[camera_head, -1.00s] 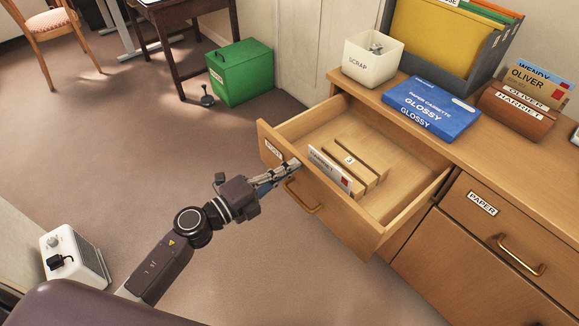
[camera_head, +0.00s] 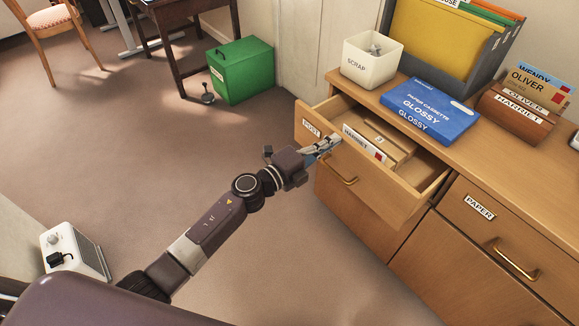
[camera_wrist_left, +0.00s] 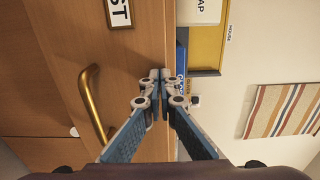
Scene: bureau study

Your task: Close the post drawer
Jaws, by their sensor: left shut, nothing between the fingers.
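The post drawer (camera_head: 365,182) is partly open and sticks out from the wooden bureau. Inside are wooden dividers (camera_head: 388,137) and a white card marked HARRIET (camera_head: 365,144). My left gripper (camera_head: 333,142) is shut and empty, its fingertips at the upper edge of the drawer front, between label and handle. In the left wrist view the shut fingertips (camera_wrist_left: 160,75) are against or very close to the drawer front (camera_wrist_left: 110,60), with its brass handle beside them. My right gripper is out of view.
On the bureau top are a SCRAP bin (camera_head: 372,60), a blue GLOSSY box (camera_head: 430,108), a grey file holder (camera_head: 460,62) and a wooden card holder (camera_head: 515,116). The paper drawer (camera_head: 490,225) is shut. A green box (camera_head: 240,72) stands on the floor.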

